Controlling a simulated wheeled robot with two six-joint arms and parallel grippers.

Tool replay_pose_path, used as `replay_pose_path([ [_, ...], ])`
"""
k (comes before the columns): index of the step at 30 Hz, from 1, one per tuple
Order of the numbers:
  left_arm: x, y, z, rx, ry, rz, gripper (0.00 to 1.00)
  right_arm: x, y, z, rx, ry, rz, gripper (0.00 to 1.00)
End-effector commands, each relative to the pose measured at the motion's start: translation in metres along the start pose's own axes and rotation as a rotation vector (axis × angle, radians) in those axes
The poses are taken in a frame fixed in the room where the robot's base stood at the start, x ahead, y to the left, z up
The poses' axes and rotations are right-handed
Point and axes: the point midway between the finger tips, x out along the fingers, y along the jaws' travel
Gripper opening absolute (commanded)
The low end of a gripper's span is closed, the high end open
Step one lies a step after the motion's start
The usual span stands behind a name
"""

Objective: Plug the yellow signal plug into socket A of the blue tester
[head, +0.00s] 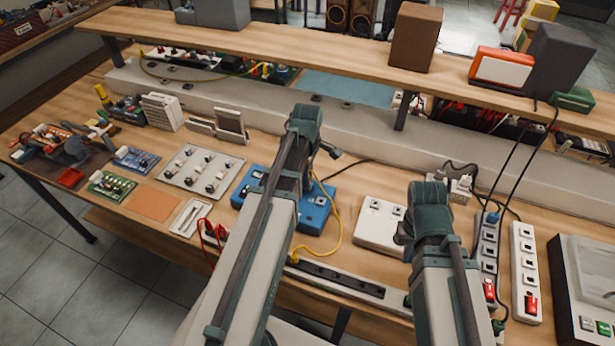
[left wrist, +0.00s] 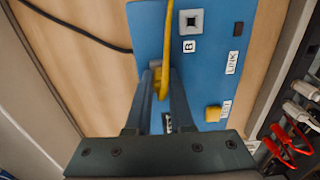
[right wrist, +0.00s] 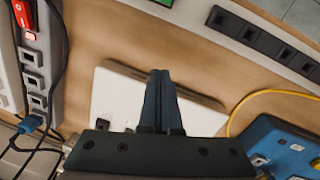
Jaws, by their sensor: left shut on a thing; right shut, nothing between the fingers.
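The blue tester (head: 318,212) lies on the bench, partly covered by my left arm in the head view. In the left wrist view the tester (left wrist: 150,30) shows socket B (left wrist: 191,21), the LINK label and a yellow button (left wrist: 213,113). My left gripper (left wrist: 162,78) is shut on the yellow signal plug (left wrist: 160,84), down at the tester's face. Its yellow cable (left wrist: 167,35) runs up past socket B. Socket A is hidden by the plug and fingers, so I cannot tell whether the plug is seated. My right gripper (right wrist: 157,76) is shut and empty above a white socket box.
The white socket box (head: 378,226) stands right of the tester. Power strips (head: 524,270) with black cables stand further right. A black socket rail (head: 335,277) runs along the front edge. A grey knob panel (head: 200,170) and circuit boards lie left. The shelf overhangs the back.

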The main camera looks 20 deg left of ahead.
Motion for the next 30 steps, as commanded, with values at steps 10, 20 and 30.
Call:
replay_pose_path([
  [10,0.0,0.0,0.0,0.0,0.0,0.0,0.56,0.0,0.0,0.0,0.0,0.0,0.0,0.0],
  [20,-0.004,0.0,0.0,0.0,0.0,0.0,0.56,-0.004,0.0,0.0,0.0,0.0,0.0,0.0],
  [30,-0.039,0.0,0.0,0.0,0.0,0.0,0.56,-0.039,0.004,0.002,0.0,0.0,0.0,0.0],
])
